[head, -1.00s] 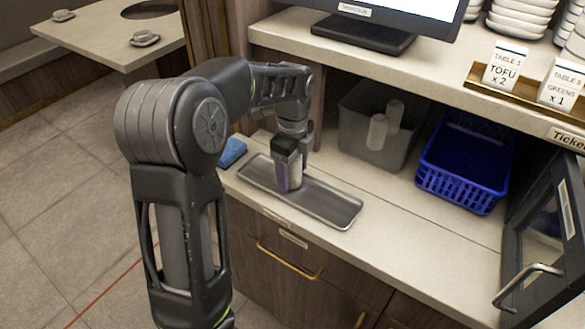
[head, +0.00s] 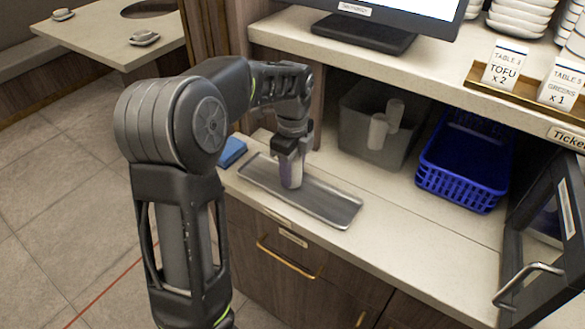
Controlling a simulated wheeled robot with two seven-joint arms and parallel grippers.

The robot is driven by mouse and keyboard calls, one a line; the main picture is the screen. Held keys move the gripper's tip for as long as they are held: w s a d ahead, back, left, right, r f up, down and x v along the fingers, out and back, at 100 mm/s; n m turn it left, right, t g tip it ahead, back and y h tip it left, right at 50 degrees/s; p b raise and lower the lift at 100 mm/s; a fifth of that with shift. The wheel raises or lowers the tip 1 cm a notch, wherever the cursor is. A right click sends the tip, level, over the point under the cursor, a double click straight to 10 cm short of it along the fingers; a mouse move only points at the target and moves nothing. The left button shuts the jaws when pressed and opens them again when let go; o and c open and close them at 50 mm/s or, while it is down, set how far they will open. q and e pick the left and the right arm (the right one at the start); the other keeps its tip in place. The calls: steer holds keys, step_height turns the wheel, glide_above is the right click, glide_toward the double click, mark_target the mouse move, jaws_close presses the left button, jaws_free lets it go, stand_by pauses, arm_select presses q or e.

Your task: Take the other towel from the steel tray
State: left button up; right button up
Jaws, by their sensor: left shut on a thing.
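The steel tray (head: 325,205) lies on the counter in the middle of the head view. My left gripper (head: 291,168) points down over the tray's left half. It is shut on a rolled white towel (head: 292,178), which stands upright between the fingers. Its lower end is at or just above the tray floor; I cannot tell if it touches. The rest of the tray that shows is bare. Two more white rolls, likely towels (head: 378,131), stick up in the grey bin (head: 352,140) behind the tray. My right gripper is not in view.
A blue basket (head: 462,165) stands right of the grey bin, under the shelf. A blue cloth (head: 232,151) lies left of the tray. A dark open door (head: 545,235) stands at the right. The counter front right of the tray is clear.

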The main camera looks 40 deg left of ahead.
arm_select(q)
steer(key=c, duration=0.5)
steer(key=shift+r, duration=0.1)
steer(key=shift+c, duration=0.2)
step_height(320, 180, up, 10)
steer(key=shift+f, duration=0.1)
